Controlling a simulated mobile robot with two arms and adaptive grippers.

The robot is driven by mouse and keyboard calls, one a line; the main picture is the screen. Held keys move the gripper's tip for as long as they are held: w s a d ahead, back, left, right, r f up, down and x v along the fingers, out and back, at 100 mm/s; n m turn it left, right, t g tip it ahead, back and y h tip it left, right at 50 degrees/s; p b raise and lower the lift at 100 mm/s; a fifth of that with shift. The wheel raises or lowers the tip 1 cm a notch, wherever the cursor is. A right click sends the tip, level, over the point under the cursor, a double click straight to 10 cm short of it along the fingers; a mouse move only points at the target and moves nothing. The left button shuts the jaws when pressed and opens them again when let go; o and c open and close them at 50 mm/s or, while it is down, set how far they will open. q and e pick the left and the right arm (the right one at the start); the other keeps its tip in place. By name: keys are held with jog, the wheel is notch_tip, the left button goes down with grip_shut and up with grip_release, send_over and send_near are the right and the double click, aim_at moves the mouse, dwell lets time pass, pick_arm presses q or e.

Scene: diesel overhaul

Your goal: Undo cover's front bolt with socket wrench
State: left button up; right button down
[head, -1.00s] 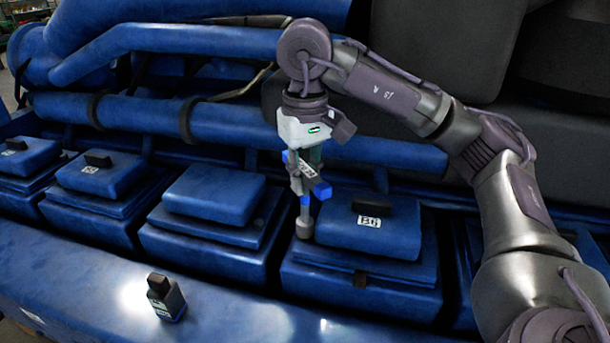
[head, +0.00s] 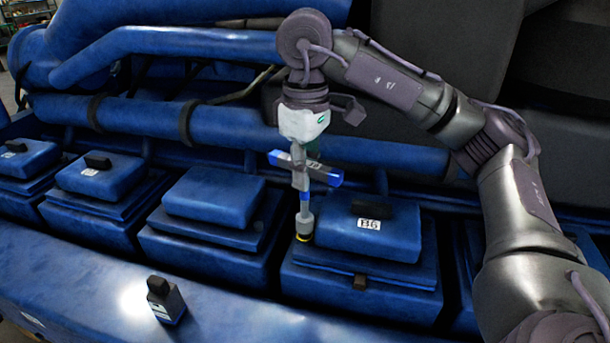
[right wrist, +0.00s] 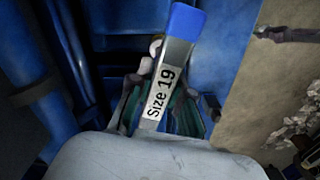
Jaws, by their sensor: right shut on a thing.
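My right gripper (head: 306,158) is shut on the socket wrench (head: 303,186), above the left side of the cover marked B6 (head: 345,236). The wrench hangs upright, its handle crosswise with a blue end. Its socket (head: 305,224) points down at the cover's left edge, with a yellow ring just below; I cannot tell whether a bolt head is inside. In the right wrist view the wrench handle (right wrist: 172,70) reads "Size 19", between the gripper fingers (right wrist: 165,112). My left gripper is not in view.
Several similar blue covers, including one with a dark block on top (head: 98,175), stand in a row to the left. A small dark labelled bottle-like object (head: 165,300) stands on the blue ledge (head: 90,275) in front. Blue pipes (head: 220,122) run behind.

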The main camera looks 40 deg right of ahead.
jog(key=m, duration=0.4)
jog(key=shift+m, duration=0.4)
jog(key=m, duration=0.7)
jog(key=shift+m, duration=0.3)
jog(key=m, duration=0.3)
jog(key=shift+m, duration=0.4)
jog(key=m, duration=0.8)
jog(key=shift+w+m, duration=0.1)
jog(key=shift+m, duration=0.2)
jog(key=m, duration=0.3)
jog(key=shift+m, duration=0.4)
jog(key=m, duration=0.4)
jog(key=shift+f, duration=0.15)
